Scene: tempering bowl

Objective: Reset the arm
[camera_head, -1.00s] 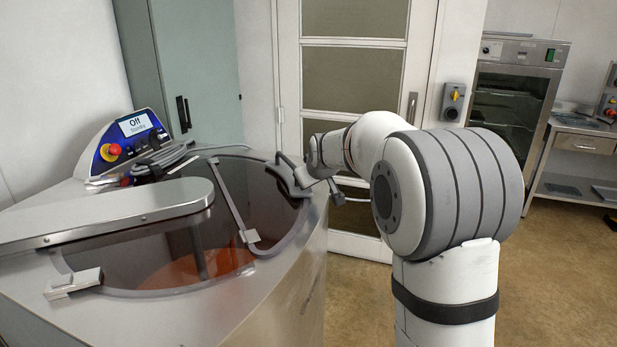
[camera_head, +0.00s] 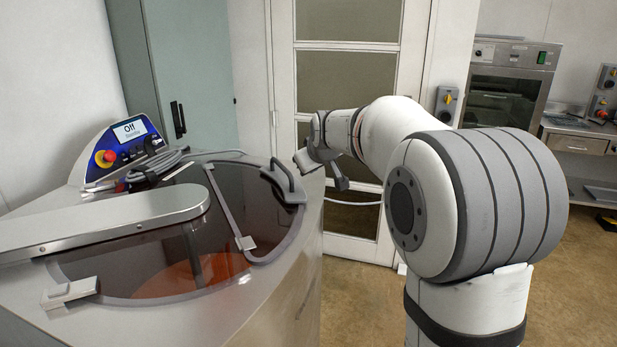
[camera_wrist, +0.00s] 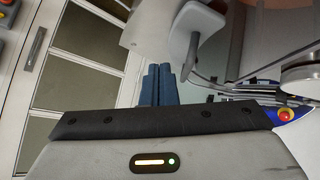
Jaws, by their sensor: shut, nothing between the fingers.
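My gripper (camera_head: 322,160) is at the right side of the tempering bowl, by the rim and apart from the lid's dark handle (camera_head: 284,180). In the wrist view my gripper's blue fingers (camera_wrist: 159,86) are together with nothing between them. The lid handle also shows there, just beyond and to the right of the fingers (camera_wrist: 189,48). The tempering bowl (camera_head: 262,306) is a steel machine with a transparent lid (camera_head: 150,240) lying over its opening. Reddish-brown contents show through the lid. The fingertips are small in the head view.
A control panel (camera_head: 122,150) with a red button and a display reading "Off" stands at the bowl's back left. A flat metal arm (camera_head: 95,222) crosses the bowl. A white glazed door (camera_head: 345,70) is behind my gripper. An oven-like cabinet (camera_head: 508,85) stands at the back right.

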